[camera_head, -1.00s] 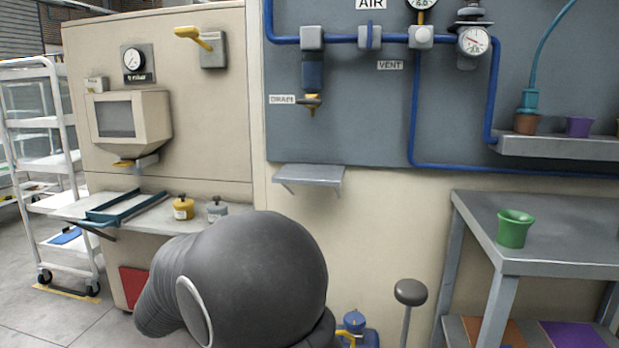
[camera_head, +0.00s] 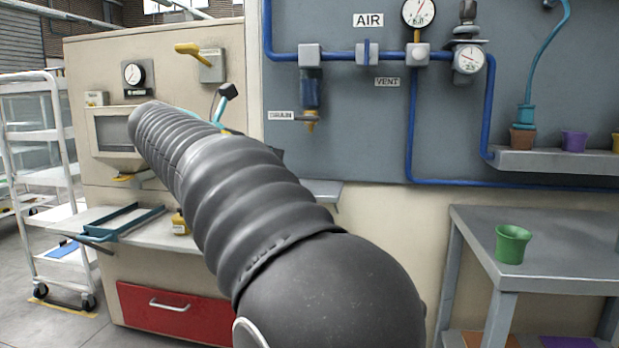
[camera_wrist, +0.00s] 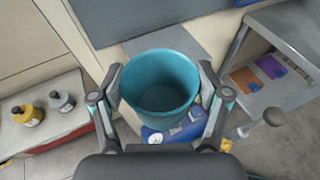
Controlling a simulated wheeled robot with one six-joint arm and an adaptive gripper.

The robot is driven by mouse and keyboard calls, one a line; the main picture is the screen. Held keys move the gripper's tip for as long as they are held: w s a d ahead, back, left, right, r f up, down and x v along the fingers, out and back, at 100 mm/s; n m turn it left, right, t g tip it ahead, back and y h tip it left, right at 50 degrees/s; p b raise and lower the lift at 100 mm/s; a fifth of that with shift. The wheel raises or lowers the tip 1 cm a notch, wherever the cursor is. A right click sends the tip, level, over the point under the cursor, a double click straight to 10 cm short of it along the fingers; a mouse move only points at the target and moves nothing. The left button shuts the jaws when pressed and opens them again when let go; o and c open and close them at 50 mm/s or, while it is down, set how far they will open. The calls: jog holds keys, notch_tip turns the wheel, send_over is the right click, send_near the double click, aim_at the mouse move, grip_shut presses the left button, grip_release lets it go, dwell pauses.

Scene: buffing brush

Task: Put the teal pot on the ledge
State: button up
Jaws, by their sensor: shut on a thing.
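The teal pot (camera_wrist: 160,85) is in the wrist view, mouth facing the camera. My gripper (camera_wrist: 162,92) is shut on it, one finger on each side of its wall. A small grey ledge (camera_head: 325,190) sticks out of the wall in the head view, mostly hidden behind my arm. In the wrist view a grey slab, which looks like this ledge (camera_wrist: 165,38), lies beyond the pot; the pot overlaps it in the picture. I cannot tell whether they touch. In the head view my arm hides the pot.
A shelf (camera_head: 560,160) at right holds several small pots. A green pot (camera_head: 512,243) stands on a grey table (camera_head: 560,225). A yellow bottle (camera_wrist: 28,115) and a grey bottle (camera_wrist: 62,101) stand on the left counter. Blue pipes (camera_head: 411,130) run along the panel.

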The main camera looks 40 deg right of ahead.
jog(key=w+d, duration=0.1)
jog(key=d, duration=0.4)
jog(key=w+d, duration=0.2)
jog(key=d, duration=0.4)
jog(key=w+d+p, duration=0.1)
jog(key=d, duration=0.4)
jog(key=shift+w+d, duration=0.3)
jog(key=shift+d, duration=0.05)
jog(key=shift+f+b, duration=0.35)
jog(key=shift+f, duration=1.4)
jog(key=shift+f, duration=0.25)
jog(key=o, duration=1)
jog(key=shift+r, duration=0.15)
jog(key=shift+a+r, duration=0.15)
jog(key=shift+a, duration=0.1)
jog(key=v, duration=1.1)
jog(key=shift+s+a+r, duration=0.15)
jog(key=shift+a, duration=0.1)
